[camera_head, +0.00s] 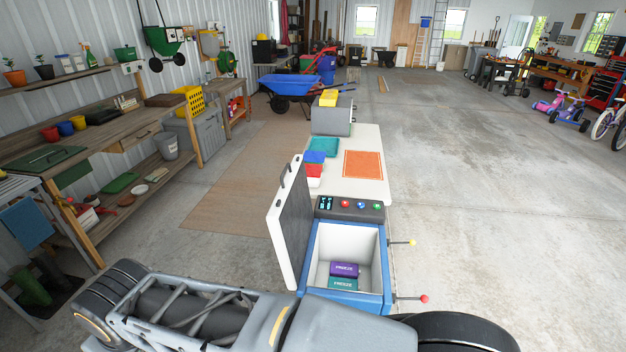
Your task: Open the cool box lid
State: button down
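The cool box (302,269) is blue with a white inner liner and stands just in front of me at the bottom centre. Its lid (281,240) is open. The lid stands nearly upright along the left side of the box, with a white rim, a dark grey inner face and dark handles near its upper edge. Inside the box lie a purple freeze pack (344,270) and a teal freeze pack (343,284). My gripper is not in view; only grey parts of my own body show along the bottom.
A control panel (349,209) with coloured buttons adjoins the box's far side. Beyond it a white table (373,192) carries an orange mat and coloured containers. Yellow- and red-tipped levers stick out on the right. A workbench (140,130) lines the left wall.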

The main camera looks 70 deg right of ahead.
aim_at(290, 218)
jog(key=z, duration=0.85)
jog(key=i, duration=1)
jog(key=z, duration=0.05)
